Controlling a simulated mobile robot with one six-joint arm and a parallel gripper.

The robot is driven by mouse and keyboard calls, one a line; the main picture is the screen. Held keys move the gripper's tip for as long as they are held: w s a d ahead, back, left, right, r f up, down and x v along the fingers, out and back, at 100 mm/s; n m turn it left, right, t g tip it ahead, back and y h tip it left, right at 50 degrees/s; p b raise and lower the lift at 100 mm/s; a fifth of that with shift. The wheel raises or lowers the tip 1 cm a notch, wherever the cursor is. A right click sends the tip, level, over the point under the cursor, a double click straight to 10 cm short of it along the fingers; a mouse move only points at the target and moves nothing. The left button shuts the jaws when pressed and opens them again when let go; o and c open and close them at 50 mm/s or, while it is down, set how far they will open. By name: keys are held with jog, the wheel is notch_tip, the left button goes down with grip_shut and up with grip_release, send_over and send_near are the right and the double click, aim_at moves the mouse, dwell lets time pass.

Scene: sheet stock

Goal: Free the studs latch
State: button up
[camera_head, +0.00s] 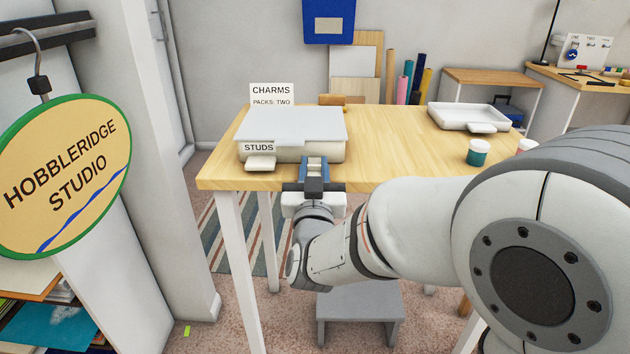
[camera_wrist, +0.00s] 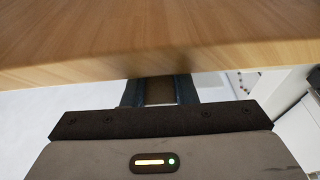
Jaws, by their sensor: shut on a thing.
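The studs box (camera_head: 292,133) sits on the wooden table at its left end, with a flat grey lid (camera_head: 290,123) that looks closed and a "STUDS" label (camera_head: 258,148) on its front left. A cream tab (camera_head: 261,162) sticks out below the label. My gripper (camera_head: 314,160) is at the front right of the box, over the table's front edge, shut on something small. In the wrist view, a brown piece shows between the fingers (camera_wrist: 158,91). The studs latch is not clearly seen; the fingers cover that spot.
A "CHARMS" sign (camera_head: 271,92) stands behind the box. A white tray (camera_head: 468,115) and a teal jar (camera_head: 477,153) are on the right of the table (camera_head: 385,140). The tabletop between box and tray is clear. A grey step stool (camera_head: 360,303) stands below.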

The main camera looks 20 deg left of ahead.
dwell(0.3)
jog(key=o, duration=1)
jog(key=shift+p+v, duration=0.3)
jog(key=shift+v, duration=3.65)
jog(key=shift+f, duration=0.1)
